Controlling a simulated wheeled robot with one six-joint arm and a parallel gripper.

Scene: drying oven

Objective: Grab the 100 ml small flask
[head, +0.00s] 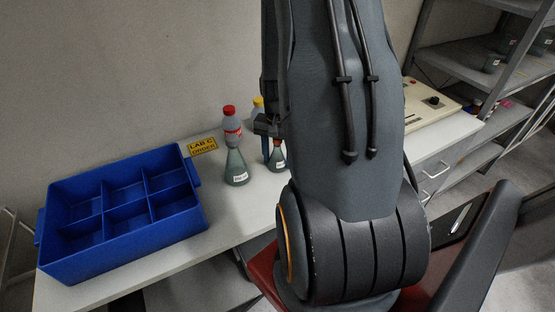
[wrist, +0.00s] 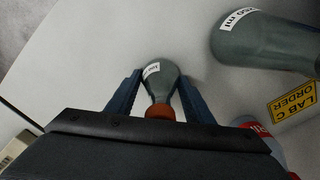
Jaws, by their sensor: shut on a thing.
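The small flask (wrist: 160,82) is grey-green glass with a white label and an orange-red collar. In the wrist view it stands between the two blue fingers of my gripper (wrist: 158,97), which is shut on it near the neck. In the head view the small flask (head: 277,160) shows at the right of the larger flask, and my gripper (head: 268,140) is around its upper part. My arm hides part of it. Its base appears to be on or close to the white table; I cannot tell which.
A larger flask labelled 250 ml (head: 236,167) stands just left of the small one. A red-capped bottle (head: 231,124) and a yellow-capped bottle (head: 257,108) stand behind. A blue divided crate (head: 190,222) is at left, by a yellow "LAB C ORDER" sign (head: 202,147). Shelves are at right.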

